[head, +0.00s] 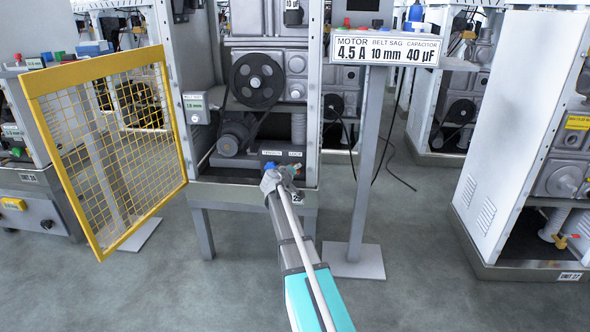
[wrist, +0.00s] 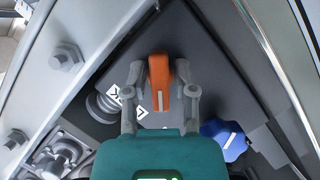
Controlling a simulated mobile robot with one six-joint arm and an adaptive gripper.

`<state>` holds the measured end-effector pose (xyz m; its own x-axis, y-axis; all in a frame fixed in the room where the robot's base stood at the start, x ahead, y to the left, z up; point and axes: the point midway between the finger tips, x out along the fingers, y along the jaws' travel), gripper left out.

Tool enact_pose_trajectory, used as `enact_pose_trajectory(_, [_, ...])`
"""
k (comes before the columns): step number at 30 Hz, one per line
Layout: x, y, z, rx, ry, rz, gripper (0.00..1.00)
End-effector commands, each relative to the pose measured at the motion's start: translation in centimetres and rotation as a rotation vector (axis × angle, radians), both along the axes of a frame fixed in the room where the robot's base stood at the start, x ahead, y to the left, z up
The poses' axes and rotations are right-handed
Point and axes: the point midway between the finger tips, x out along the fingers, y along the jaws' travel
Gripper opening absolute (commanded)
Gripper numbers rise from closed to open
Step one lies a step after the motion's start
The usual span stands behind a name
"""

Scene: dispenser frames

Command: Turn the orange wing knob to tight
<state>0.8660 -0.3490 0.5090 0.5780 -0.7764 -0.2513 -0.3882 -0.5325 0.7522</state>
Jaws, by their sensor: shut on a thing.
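The orange wing knob (wrist: 159,84) is in the middle of the wrist view, on a dark grey panel. My gripper (wrist: 160,75) has one finger on each side of the knob's wing and is shut on it. A small white mark shows on the knob's face. White labels with dark print lie on the panel beside the knob, partly hidden by my left finger. In the head view my gripper (head: 283,181) reaches the lower front of the dispenser frame, and the orange knob is hidden there.
A blue knob (wrist: 226,138) sits close to the right of my gripper. Large bolts (wrist: 66,57) line the frame on the left. In the head view a yellow mesh guard (head: 110,140) stands open at left, and a sign post (head: 362,170) stands close at right of my arm.

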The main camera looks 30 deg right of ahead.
Motion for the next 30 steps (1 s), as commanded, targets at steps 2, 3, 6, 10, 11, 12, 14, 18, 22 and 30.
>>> enact_pose_trajectory(2, [-0.06,-0.03,0.17,0.042,-0.030,0.000,0.00])
enact_pose_trajectory(3, [-0.07,-0.03,0.18,0.064,-0.047,0.000,0.00])
enact_pose_trajectory(6, [-0.08,-0.03,0.18,0.130,-0.094,-0.001,0.00])
enact_pose_trajectory(10, [-0.08,0.00,0.16,0.225,-0.163,-0.001,0.00])
enact_pose_trajectory(11, [-0.08,0.02,0.15,0.249,-0.180,0.000,0.00])
enact_pose_trajectory(12, [-0.08,0.03,0.14,0.279,-0.203,0.000,0.00])
enact_pose_trajectory(14, [-0.09,0.01,0.11,0.326,-0.236,0.000,0.00])
enact_pose_trajectory(18, [-0.10,-0.01,0.04,0.431,-0.314,-0.001,0.00])
enact_pose_trajectory(22, [-0.07,0.05,-0.01,0.521,-0.378,0.000,0.00])
enact_pose_trajectory(30, [-0.03,0.06,-0.05,0.652,-0.474,0.000,0.00])
